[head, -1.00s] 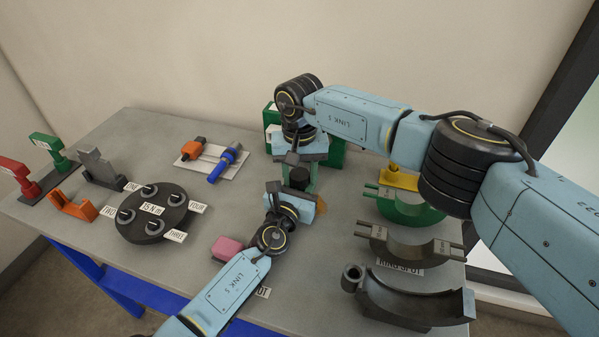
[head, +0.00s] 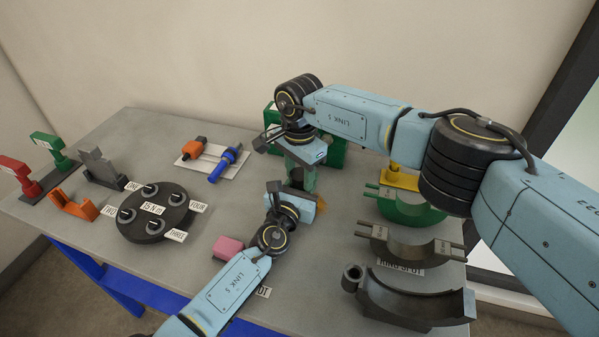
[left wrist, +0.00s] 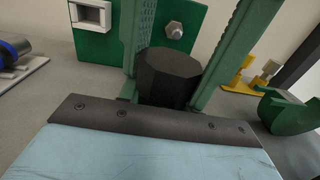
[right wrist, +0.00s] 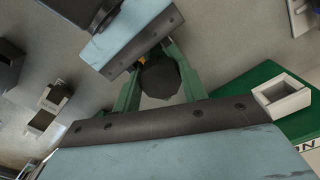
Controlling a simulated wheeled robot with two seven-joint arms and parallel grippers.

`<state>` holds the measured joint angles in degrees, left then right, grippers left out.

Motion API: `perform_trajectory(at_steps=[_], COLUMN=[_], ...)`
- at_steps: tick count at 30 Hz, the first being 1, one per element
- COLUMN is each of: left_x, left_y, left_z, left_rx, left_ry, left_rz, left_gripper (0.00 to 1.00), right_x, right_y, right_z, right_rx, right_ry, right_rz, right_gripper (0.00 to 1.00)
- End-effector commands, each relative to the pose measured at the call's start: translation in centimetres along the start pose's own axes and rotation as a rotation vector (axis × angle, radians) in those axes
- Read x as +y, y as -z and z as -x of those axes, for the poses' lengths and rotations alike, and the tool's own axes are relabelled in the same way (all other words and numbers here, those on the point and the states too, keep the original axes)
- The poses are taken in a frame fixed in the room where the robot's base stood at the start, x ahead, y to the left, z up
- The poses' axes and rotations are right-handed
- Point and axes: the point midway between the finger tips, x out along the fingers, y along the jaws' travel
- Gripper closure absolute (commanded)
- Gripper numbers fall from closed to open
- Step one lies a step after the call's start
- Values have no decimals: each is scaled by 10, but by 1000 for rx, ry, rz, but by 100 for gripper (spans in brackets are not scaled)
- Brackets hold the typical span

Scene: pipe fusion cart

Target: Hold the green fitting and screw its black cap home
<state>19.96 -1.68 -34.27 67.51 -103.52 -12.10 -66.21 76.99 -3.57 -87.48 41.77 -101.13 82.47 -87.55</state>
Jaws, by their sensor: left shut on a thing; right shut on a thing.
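The black cap (left wrist: 170,78) is a dark, many-sided piece between green fingers in the left wrist view. It also shows in the right wrist view (right wrist: 160,77). My right gripper (head: 299,183) reaches down from above, shut on the cap, its green fingers on either side. My left gripper (head: 291,206) is low in front, just under the right one, and shut. The green fitting in its grip is hidden by the cap and the grippers, so I cannot see the thread or how far down the cap sits.
A green block (head: 332,150) stands behind the grippers. Green (head: 408,211) and grey (head: 410,300) curved cradles stand close on the right. A pink block (head: 228,248) lies beside my left arm. A round black dial plate (head: 152,228) and a white tool board (head: 210,158) are left.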

Motion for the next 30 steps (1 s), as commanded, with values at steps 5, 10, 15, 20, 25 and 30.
perform_trajectory(at_steps=[5,10,15,20,25,30], left_x=[-1,-1,-1,0,0,0], left_y=[-1,-1,-1,-1,-1,-1], left_z=[0,0,0,0,0,0], left_rx=[-1,-1,-1,-1,-1,-1], left_ry=[3,2,1,1,1,1], left_rz=[0,0,0,0,0,0], left_gripper=[100,100,100,100,100,100], right_x=[-1,0,0,-1,-1,0], right_y=[0,0,0,0,0,0], right_z=[1,0,1,14,38,46], right_rx=[0,0,0,1,1,0], right_ry=[3,2,1,3,3,1], right_rz=[2,3,3,5,3,3], right_gripper=[42,36,36,36,36,36])
